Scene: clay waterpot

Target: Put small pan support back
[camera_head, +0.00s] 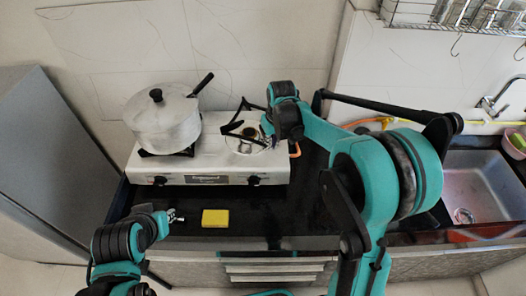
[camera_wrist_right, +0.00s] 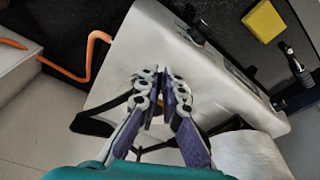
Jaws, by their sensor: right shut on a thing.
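The small pan support (camera_head: 232,128) is black, with several prongs. It shows at the right burner of the white stove (camera_head: 222,166) and looks tilted in the head view. My right gripper (camera_head: 263,140) is shut on it above that burner. In the right wrist view the gripper (camera_wrist_right: 160,76) has its fingers close together, and black arms of the support (camera_wrist_right: 92,126) stick out on both sides behind them. The grip point itself is hidden, and I cannot tell whether the support touches the stove. My left gripper (camera_head: 175,215) is low over the dark counter, away from the stove.
A lidded pot (camera_head: 165,122) stands on the left burner, its handle pointing up and right. A yellow sponge (camera_head: 215,218) lies on the counter (camera_head: 265,212) in front of the stove. An orange hose (camera_wrist_right: 92,52) runs beside the stove. A sink (camera_head: 484,195) is at the right.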

